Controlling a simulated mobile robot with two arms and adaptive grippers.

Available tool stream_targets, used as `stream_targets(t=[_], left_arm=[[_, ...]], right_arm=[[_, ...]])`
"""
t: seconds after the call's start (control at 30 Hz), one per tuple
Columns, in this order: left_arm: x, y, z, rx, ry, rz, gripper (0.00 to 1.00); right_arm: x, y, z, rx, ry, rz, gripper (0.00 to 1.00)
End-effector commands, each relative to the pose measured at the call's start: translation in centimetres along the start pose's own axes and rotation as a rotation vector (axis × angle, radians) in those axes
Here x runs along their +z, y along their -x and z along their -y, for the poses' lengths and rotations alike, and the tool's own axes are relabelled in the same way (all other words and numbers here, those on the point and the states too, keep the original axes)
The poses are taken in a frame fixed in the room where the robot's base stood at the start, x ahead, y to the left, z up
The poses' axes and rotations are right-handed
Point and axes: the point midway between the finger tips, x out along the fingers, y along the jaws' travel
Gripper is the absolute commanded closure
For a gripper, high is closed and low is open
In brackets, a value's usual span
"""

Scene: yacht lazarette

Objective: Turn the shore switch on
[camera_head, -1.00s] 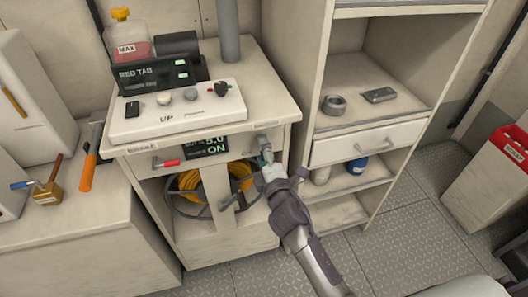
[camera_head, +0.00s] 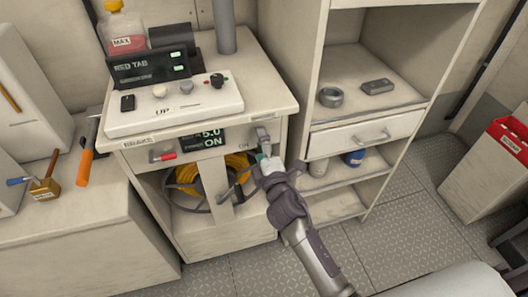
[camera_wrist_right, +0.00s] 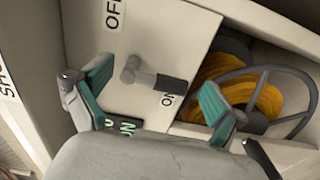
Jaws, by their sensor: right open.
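The shore switch is a grey lever (camera_head: 262,139) on the right of the cabinet front. In the right wrist view the lever (camera_wrist_right: 150,75) has its dark tip close beside the ON label (camera_wrist_right: 167,100), and the OFF label (camera_wrist_right: 113,13) is farther from the tip. My right gripper (camera_head: 264,165) is just below the lever in the head view. In the wrist view its green-padded fingers (camera_wrist_right: 155,92) are wide apart on either side of the lever, with nothing held. A display (camera_head: 208,139) beside the switch reads 5.0 and ON. My left gripper is not seen.
A red-handled brake lever (camera_head: 164,157) is left of the display. A white control panel (camera_head: 140,120) sits on the cabinet top. A yellow cable coil (camera_head: 190,172) lies in the opening below. A shelf unit with a drawer (camera_head: 362,135) stands close on the right.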

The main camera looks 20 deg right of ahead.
Motion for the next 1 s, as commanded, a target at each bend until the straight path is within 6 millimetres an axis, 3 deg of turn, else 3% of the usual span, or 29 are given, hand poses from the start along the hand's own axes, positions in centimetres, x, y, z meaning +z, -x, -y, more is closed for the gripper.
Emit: stream_targets(t=[0.6, 1.0], left_arm=[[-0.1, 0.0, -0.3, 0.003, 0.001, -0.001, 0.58], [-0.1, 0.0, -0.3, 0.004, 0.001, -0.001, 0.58]], right_arm=[[0.0, 10.8, 0.1, -0.004, -0.002, 0.002, 0.04], [0.0, 11.8, 0.1, -0.002, 0.000, 0.001, 0.04]])
